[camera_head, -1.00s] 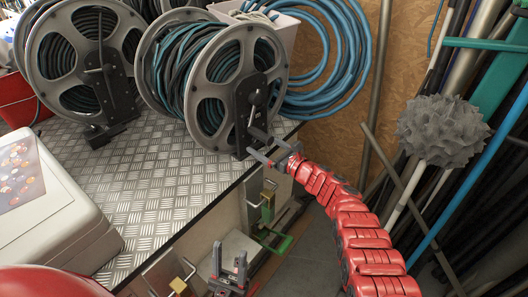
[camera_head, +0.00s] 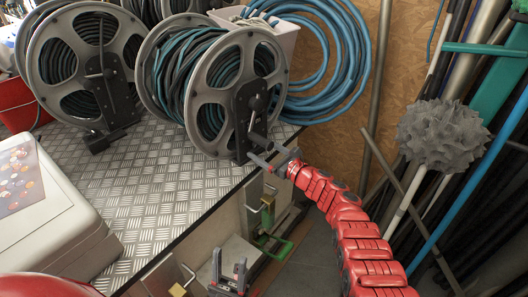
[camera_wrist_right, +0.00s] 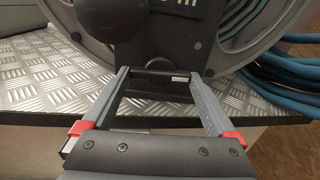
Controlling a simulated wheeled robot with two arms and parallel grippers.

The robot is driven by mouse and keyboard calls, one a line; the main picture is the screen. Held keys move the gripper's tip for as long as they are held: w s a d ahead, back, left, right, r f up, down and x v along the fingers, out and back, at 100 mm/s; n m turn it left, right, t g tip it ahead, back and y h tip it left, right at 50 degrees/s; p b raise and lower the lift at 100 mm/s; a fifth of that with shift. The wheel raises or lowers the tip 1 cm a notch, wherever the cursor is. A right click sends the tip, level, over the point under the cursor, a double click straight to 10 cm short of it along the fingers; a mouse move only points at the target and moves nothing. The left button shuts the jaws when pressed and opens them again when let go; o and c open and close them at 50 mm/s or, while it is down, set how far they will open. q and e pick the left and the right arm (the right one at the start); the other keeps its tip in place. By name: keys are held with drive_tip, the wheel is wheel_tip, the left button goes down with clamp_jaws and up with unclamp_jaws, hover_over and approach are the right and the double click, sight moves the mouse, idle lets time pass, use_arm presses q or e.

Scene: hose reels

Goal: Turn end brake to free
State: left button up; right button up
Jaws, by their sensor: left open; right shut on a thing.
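The nearest hose reel (camera_head: 222,100) has grey spoked flanges and teal and black hose, and stands at the bench's right end. Its dark bracket (camera_head: 241,125) faces my right gripper (camera_head: 258,149), whose fingers reach in at its lower part. In the right wrist view my right gripper (camera_wrist_right: 158,80) has its fingers apart, on either side of a dark bar with a small metal pin (camera_wrist_right: 180,78), seemingly the end brake. A round black knob (camera_wrist_right: 108,30) is just above the left finger. My left gripper (camera_head: 229,268) is open and empty, below the bench edge.
A second reel (camera_head: 58,60) stands to the left on the tread-plate bench top (camera_head: 170,185). A white case (camera_head: 50,225) is at front left. Blue hose (camera_head: 335,95) hangs behind. Pipes and a grey spiky brush (camera_head: 442,135) crowd the right. Brass padlocks (camera_head: 255,218) hang below the bench edge.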

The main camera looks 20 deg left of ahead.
drive_tip(key=n+b, duration=0.2)
drive_tip(key=n, duration=0.1)
drive_tip(key=shift+f, duration=0.3)
drive_tip(key=shift+w+d+r+n+b, duration=0.1)
drive_tip(key=shift+r+n+b, duration=0.05)
drive_tip(key=shift+n+b, duration=3.45)
drive_tip(key=shift+w+r+n+b, duration=0.1)
drive_tip(key=shift+r+n+b, duration=0.05)
drive_tip(key=shift+n+b, duration=3.45)
drive_tip(key=o, duration=1)
drive_tip(key=shift+r, duration=0.1)
drive_tip(key=shift+s, duration=0.1)
